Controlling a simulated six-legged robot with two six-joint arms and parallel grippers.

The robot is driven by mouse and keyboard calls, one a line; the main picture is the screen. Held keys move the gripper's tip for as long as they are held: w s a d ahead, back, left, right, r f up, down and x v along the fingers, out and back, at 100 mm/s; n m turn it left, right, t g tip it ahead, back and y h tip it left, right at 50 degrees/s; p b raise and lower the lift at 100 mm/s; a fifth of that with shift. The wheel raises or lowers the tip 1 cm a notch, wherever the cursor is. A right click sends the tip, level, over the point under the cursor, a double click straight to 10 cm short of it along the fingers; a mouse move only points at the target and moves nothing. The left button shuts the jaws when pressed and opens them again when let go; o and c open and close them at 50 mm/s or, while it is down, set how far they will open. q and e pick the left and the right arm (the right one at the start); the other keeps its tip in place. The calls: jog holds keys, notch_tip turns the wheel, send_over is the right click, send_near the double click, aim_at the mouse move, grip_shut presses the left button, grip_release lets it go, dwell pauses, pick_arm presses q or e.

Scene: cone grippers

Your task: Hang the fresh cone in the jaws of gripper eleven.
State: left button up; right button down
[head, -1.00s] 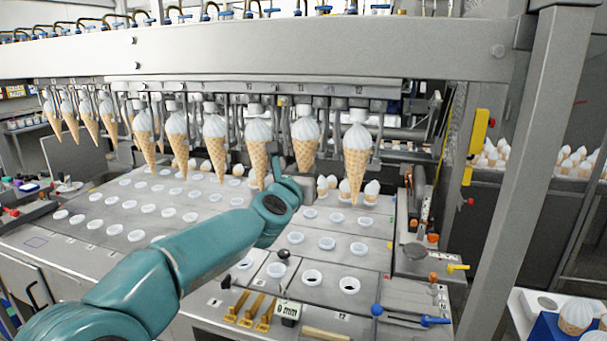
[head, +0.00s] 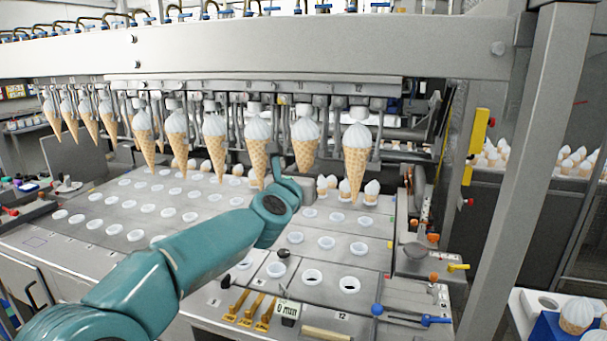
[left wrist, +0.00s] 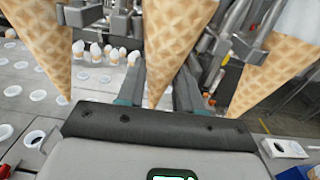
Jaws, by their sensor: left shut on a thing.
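The fresh cone (head: 306,150), a waffle cone with a white top, hangs point down in the row under the label 11. Its top is just beneath gripper eleven (head: 303,108); I cannot tell whether those jaws grip it. My left gripper (head: 292,185) is shut on the lower part of this cone, from below and the front. In the left wrist view the cone (left wrist: 175,35) stands between my two fingers (left wrist: 158,92), its tip down by the palm. My right gripper is not in view.
Neighbouring cones hang close on both sides, one at the left (head: 257,150) and one under label 12 (head: 358,150). Below is a grey deck (head: 330,265) with rows of white-rimmed holes. A metal post (head: 520,170) stands at the right. A blue cone holder (head: 550,330) is at the lower right.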

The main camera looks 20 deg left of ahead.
pick_arm(q)
jog(key=shift+f, duration=0.2)
dwell(0.3)
jog(key=o, duration=1.1)
jog(key=shift+o, duration=0.2)
jog(key=s+b, duration=0.4)
jog(key=s, duration=0.5)
jog(key=shift+a, duration=0.15)
jog(key=shift+s+f, duration=0.1)
dwell(0.7)
